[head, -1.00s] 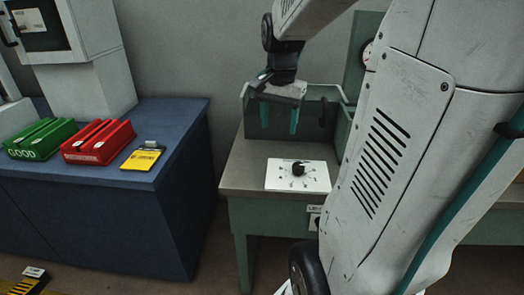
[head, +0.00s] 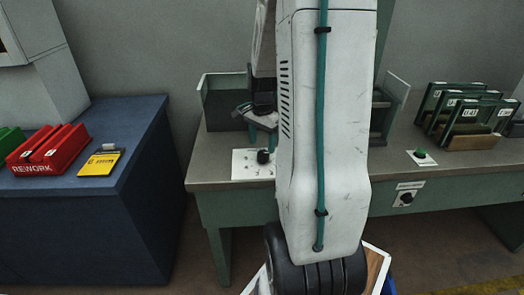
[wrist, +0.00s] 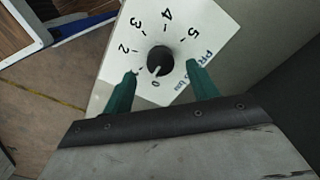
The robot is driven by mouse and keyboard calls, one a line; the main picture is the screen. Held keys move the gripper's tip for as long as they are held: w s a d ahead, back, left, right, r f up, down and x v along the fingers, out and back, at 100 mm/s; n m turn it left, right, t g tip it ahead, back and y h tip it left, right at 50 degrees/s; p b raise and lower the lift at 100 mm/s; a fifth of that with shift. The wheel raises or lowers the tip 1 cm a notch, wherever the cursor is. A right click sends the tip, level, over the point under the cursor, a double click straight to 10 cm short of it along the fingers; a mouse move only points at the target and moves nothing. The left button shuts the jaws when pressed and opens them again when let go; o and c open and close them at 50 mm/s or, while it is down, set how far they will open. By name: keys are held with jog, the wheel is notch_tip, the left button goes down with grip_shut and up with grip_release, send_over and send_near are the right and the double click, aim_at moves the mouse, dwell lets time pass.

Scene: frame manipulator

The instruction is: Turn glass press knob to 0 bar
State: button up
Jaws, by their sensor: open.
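The black round press knob (wrist: 160,61) sits on a white dial plate (wrist: 117,73) with numbers around it. In the wrist view its white pointer mark appears to point toward the 0. My gripper (wrist: 162,70) is open, with one teal finger on each side of the knob; I cannot tell whether they touch it. The left finger hides part of the scale near 1. In the head view, the knob (head: 263,156) and plate (head: 243,165) lie on the grey-green bench, just below my gripper (head: 262,134). My arm hides the plate's right part.
A grey-green bin (head: 222,98) stands behind the plate. A green button (head: 420,153), a front panel knob (head: 406,198) and green racks (head: 466,115) are to the right. A blue cabinet (head: 75,225) with a red REWORK tray (head: 47,150) is left.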

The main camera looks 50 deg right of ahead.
aim_at(263, 153)
jog(key=shift+f, duration=1.9)
jog(key=c, duration=1)
jog(key=shift+s+n, duration=0.15)
jog(key=shift+n, duration=2.25)
jog(key=o, duration=1)
jog(key=shift+r, duration=0.15)
